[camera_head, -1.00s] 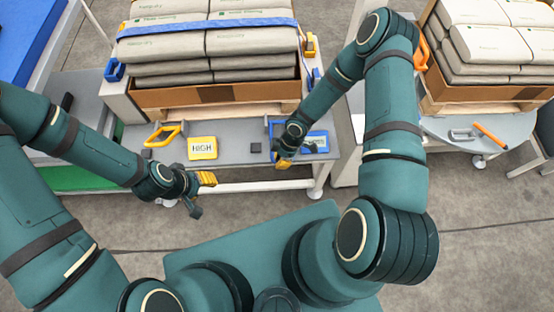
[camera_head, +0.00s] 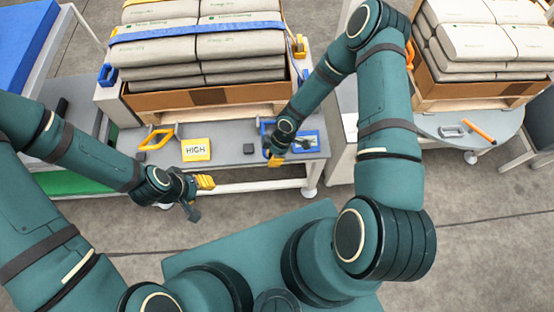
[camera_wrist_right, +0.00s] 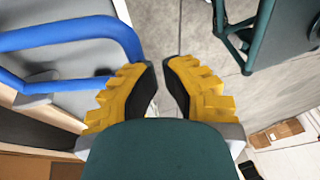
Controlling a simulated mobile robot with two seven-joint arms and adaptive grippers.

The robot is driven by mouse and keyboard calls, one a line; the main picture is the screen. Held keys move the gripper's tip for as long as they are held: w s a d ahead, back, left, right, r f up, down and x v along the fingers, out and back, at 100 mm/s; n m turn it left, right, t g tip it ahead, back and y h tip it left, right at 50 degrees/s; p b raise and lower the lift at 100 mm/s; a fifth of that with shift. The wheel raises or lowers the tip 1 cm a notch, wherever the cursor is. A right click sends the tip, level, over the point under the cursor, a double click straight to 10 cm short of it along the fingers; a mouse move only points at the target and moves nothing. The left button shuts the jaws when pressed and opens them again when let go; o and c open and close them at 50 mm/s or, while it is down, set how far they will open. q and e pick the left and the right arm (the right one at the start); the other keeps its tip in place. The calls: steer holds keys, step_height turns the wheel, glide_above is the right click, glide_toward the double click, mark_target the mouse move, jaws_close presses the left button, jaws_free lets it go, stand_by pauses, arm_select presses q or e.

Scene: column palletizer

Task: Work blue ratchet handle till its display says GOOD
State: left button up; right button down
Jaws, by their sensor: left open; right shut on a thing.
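The blue ratchet handle (camera_head: 263,127) is a blue loop at the right part of the grey bench ledge. It shows as a blue bar in the right wrist view (camera_wrist_right: 75,35). My right gripper (camera_head: 274,160) is at its near end and shut on it; the contact is partly hidden by the yellow fingers (camera_wrist_right: 161,80). The blue display (camera_head: 307,141) lies just right of the handle, partly covered, its text not readable. A yellow display (camera_head: 196,149) reads HIGH, beside a yellow handle (camera_head: 155,139). My left gripper (camera_head: 205,184) is open and empty in front of the bench.
A pallet load of sacks in a cardboard tray (camera_head: 210,98) stands behind the ledge, with a blue strap (camera_head: 195,32) across it. A second load stands at right, near a grey round table (camera_head: 470,130) with an orange tool (camera_head: 478,131). The floor in front is clear.

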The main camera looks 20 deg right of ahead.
arm_select(q)
steer(key=shift+s+r+p, duration=0.2)
steer(key=shift+r+p, duration=0.45)
steer(key=shift+r, duration=0.35)
arm_select(e)
steer(key=s+d+r, duration=0.1)
steer(key=s+r, duration=0.4)
steer(key=r, duration=0.3)
steer(key=shift+s+d+r, duration=0.15)
steer(key=shift+d+r, duration=0.05)
steer(key=shift+r, duration=0.05)
stand_by(0.5)
